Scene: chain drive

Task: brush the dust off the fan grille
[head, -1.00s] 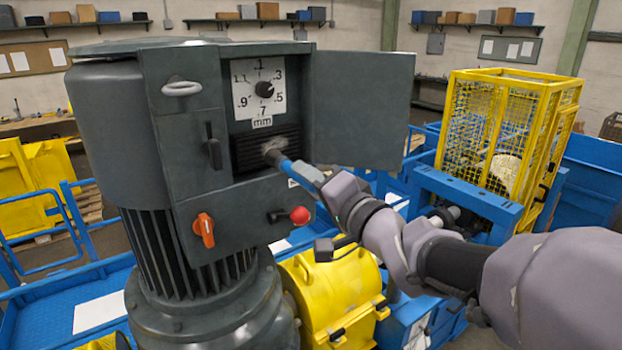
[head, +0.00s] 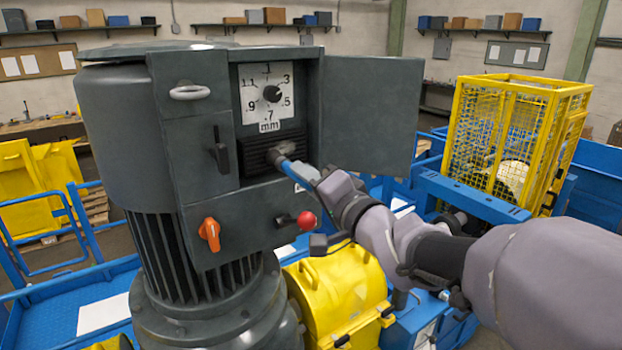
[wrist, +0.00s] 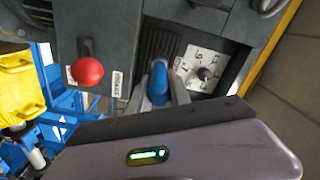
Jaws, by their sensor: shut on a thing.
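The fan grille (head: 253,160) is a dark slatted panel below the white dial in the grey machine's open compartment. It also shows in the wrist view (wrist: 150,42), partly hidden by the brush. My gripper (wrist: 160,88) is shut on the blue handle of a brush (head: 291,171); the blue handle also shows between the fingers in the wrist view (wrist: 158,92). The brush's pale bristle end is at the grille, near its middle. It appears to touch the slats, but exact contact is hard to tell.
The open cabinet door (head: 368,115) stands right of the compartment, above my arm. A red knob (head: 306,220) and an orange switch (head: 209,231) stick out below. A white dial (head: 267,95) sits above the grille. A yellow cage (head: 515,140) stands at the right.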

